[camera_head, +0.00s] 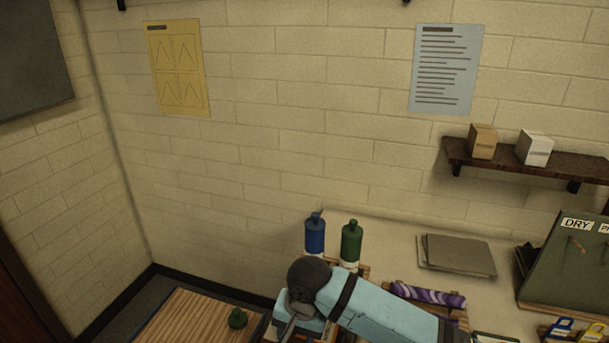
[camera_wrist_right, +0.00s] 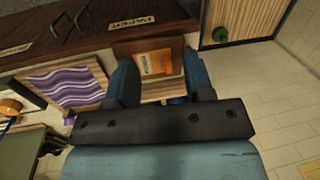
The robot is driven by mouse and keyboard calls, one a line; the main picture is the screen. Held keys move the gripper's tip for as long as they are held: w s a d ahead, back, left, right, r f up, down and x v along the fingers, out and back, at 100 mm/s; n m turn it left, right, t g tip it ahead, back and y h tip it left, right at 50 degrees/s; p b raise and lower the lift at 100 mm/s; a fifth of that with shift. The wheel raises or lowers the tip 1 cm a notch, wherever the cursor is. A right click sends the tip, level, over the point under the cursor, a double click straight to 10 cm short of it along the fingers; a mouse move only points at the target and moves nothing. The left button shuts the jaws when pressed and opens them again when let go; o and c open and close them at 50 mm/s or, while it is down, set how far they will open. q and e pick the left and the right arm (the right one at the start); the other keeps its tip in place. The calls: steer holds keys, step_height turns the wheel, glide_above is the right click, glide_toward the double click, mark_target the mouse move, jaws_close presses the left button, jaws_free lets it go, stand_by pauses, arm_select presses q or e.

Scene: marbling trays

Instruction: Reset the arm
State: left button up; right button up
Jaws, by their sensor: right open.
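My right arm (camera_head: 385,312) reaches in from the lower right of the head view, pale blue with a dark rounded joint, over the bench. It hides part of the bench behind it. My right gripper (camera_wrist_right: 161,80) shows in the right wrist view with its two blue fingers spread apart and nothing between them. Beyond the fingers is an orange card (camera_wrist_right: 155,62) in a wooden tray, apart from them. My left gripper is not in view.
A blue bottle (camera_head: 315,236) and a green bottle (camera_head: 351,242) stand just behind my arm. A purple marbled sheet (camera_head: 428,294) lies beside it, and grey sheets (camera_head: 456,256) lie further back. A green rack (camera_head: 570,265) stands at the right.

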steer(key=s+d+f+n+t+y+b, duration=0.1)
steer(key=s+f+t+y, duration=0.15)
steer(key=f, duration=0.45)
steer(key=s+d+f+n+t+y+b, duration=0.1)
steer(key=s+f+t+y+b, duration=0.15)
steer(key=f, duration=0.35)
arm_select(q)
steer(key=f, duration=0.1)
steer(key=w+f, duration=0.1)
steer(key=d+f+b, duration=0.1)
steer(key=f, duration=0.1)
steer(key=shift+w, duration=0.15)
arm_select(e)
steer(key=s+d+f+n+t+h, duration=0.1)
steer(key=s+d+f, duration=0.3)
steer(key=d, duration=0.5)
steer(key=s+d+f+n+t+h, duration=0.2)
steer(key=s+d+f+t, duration=0.2)
steer(key=s+d, duration=0.4)
steer(key=shift+d+f+n+t+h, duration=0.3)
steer(key=shift+d+f, duration=0.5)
steer(key=shift+d, duration=0.45)
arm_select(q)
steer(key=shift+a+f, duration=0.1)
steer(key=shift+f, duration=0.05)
arm_select(e)
steer(key=shift+s, duration=0.1)
